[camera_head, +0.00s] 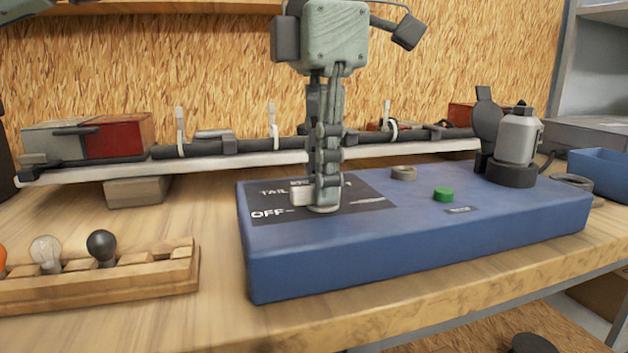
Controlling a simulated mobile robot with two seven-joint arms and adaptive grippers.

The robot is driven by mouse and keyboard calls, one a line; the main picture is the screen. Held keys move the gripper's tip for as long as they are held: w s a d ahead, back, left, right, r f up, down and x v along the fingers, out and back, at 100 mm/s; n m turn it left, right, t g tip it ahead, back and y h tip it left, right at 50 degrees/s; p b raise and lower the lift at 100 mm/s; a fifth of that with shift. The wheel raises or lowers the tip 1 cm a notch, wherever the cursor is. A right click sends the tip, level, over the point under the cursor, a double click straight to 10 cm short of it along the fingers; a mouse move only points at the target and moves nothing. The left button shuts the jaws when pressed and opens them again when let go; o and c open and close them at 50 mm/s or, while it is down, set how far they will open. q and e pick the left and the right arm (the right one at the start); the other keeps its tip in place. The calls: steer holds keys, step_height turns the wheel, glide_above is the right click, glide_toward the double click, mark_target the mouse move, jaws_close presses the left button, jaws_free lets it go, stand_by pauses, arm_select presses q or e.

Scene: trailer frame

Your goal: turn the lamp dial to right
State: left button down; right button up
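The lamp dial (300,195) sits on the dark label panel (264,216) of a blue box (400,246). The panel reads "OFF-" to the dial's left, with other lettering partly covered. My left gripper (324,200) points straight down at the dial, its fingertips at or just above it. The fingers are seen nearly edge-on and overlap, so their gap and any hold on the dial cannot be made out. They hide much of the dial. My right gripper is not in view.
A green button (443,194), a grey ring (403,173) and a grey cylindrical lamp unit (518,138) are on the box. A wooden rack (120,284) with bulbs stands at left. A pale rail (228,155) with a black bar runs behind. Bare table lies between rack and box.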

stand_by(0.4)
arm_select(q)
steer(key=shift+r+m+p, duration=0.1)
steer(key=shift+m+p, duration=0.45)
steer(key=shift+m, duration=0.05)
steer(key=m+p, duration=0.1)
steer(key=m, duration=0.1)
steer(key=shift+m+p, duration=0.3)
steer(key=shift+m, duration=0.7)
steer(key=shift+m+p, duration=0.5)
steer(key=shift+p, duration=0.1)
steer(key=m+p, duration=0.1)
steer(key=m, duration=0.1)
steer(key=shift+m, duration=0.3)
steer(key=shift+m+p, duration=0.3)
steer(key=shift+m, duration=0.5)
